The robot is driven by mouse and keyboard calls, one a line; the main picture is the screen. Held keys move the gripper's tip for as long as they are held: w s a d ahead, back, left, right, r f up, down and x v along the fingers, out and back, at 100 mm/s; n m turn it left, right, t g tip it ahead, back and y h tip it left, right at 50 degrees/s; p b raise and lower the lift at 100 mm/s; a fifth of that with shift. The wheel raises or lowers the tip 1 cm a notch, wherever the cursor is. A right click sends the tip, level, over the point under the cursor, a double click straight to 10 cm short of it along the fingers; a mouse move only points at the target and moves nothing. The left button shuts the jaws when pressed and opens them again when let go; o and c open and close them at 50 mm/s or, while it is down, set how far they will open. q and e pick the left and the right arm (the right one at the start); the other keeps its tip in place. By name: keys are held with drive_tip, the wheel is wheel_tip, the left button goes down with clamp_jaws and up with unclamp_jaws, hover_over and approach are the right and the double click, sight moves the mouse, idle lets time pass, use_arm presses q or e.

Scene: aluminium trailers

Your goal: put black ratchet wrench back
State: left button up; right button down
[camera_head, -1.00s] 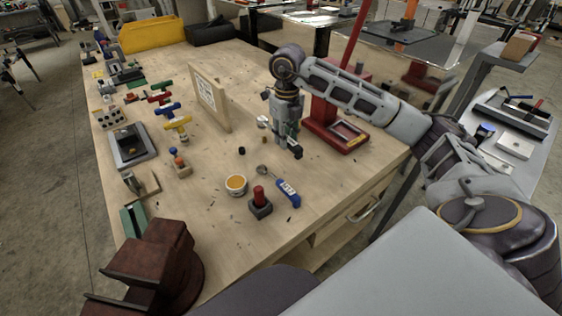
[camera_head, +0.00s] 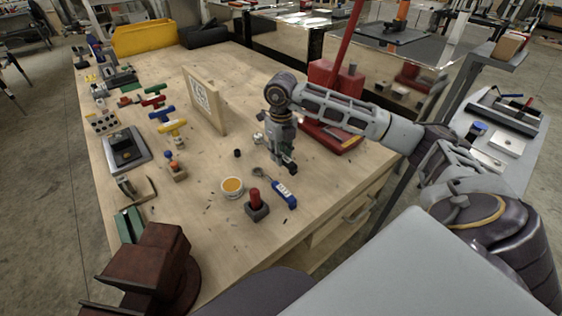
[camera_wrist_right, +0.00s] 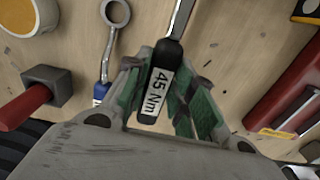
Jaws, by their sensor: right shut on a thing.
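My right gripper (camera_head: 285,155) is shut on the black ratchet wrench (camera_wrist_right: 172,55). Its dark handle carries a white "45 Nm" label between the green finger pads in the right wrist view, and its metal shaft runs out at the top edge. The wrench's far end is out of that view. In the head view the gripper points down over the right part of the table, and the wrench is mostly hidden there. A blue-handled ring wrench (camera_head: 285,193) lies just in front of the gripper; its ring end (camera_wrist_right: 114,14) shows in the wrist view. My left gripper is not in view.
A red-handled tool on a dark block (camera_head: 256,205) and a cup with orange contents (camera_head: 232,187) stand nearby. A red press (camera_head: 330,135) stands right of the gripper. A wooden panel (camera_head: 205,100) stands behind. A brown vise (camera_head: 150,265) is at front left. The table centre is mostly clear.

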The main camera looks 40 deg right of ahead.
drive_tip(key=shift+f, duration=1.7)
drive_tip(key=c, duration=1.2)
unclamp_jaws()
drive_tip(key=shift+f, duration=0.1)
wheel_tip(320, 180, up, 12)
drive_tip(key=shift+r, duration=0.1)
drive_tip(key=shift+s, duration=0.1)
